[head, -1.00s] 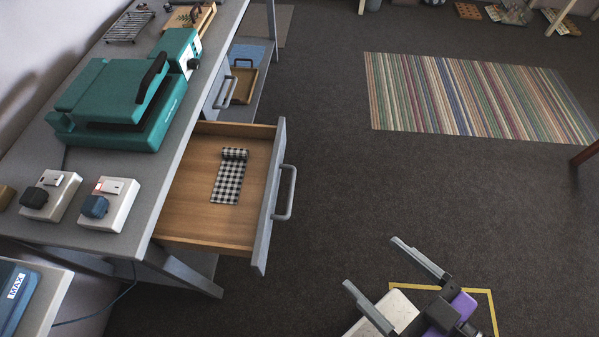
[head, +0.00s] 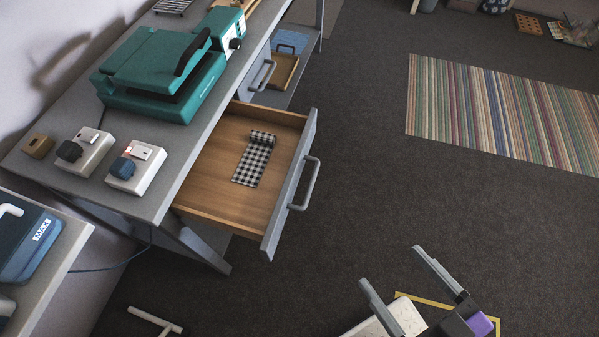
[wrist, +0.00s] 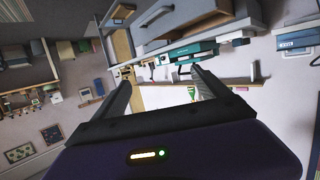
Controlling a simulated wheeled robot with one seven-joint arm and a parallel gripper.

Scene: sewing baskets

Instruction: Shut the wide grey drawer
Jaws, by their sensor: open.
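The wide grey drawer (head: 293,185) stands pulled out from under the grey table, its wooden inside showing and a bar handle (head: 306,184) on its front. A black-and-white checked cloth, partly rolled (head: 255,160), lies in it. My gripper (head: 390,268) is open and empty, over the floor to the lower right of the drawer, clearly apart from it. In the wrist view my gripper's two fingers (wrist: 160,85) are spread with nothing between them; an open drawer shows beyond them, at a steep tilt.
A teal press (head: 165,75) and two white switch boxes (head: 138,170) stand on the grey table (head: 190,160). A narrower grey drawer front (head: 256,80) is behind the wide one. A striped rug (head: 500,110) lies at the right. The dark floor between gripper and drawer is clear.

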